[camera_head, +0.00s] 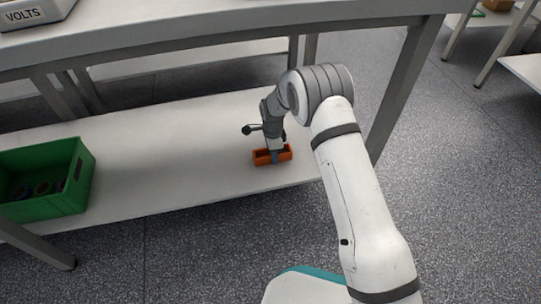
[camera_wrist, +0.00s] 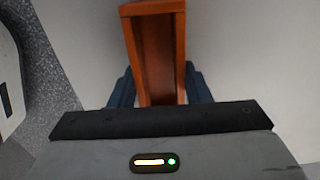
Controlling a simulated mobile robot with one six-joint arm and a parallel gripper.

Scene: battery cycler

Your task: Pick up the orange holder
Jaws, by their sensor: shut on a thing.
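The orange holder (camera_head: 261,157) is a small open-topped box on the lower shelf, near its front edge at the right. In the wrist view the holder (camera_wrist: 156,12) runs lengthwise away from me, with its hollow inside visible. My gripper (camera_head: 274,157) points down at the holder from above. In the wrist view my gripper's blue-grey fingers (camera_wrist: 160,90) stand on either side of the holder, closed against its outer walls. I cannot tell whether the holder is lifted clear of the shelf. The near end of the holder is hidden behind the gripper body.
The white lower shelf (camera_head: 170,150) is clear between the holder and a green crate (camera_head: 75,180) at the left. The table top (camera_head: 200,35) overhangs the shelf, with a box marked VOLTS (camera_head: 30,14) on it. A table leg (camera_head: 400,90) stands right of my arm.

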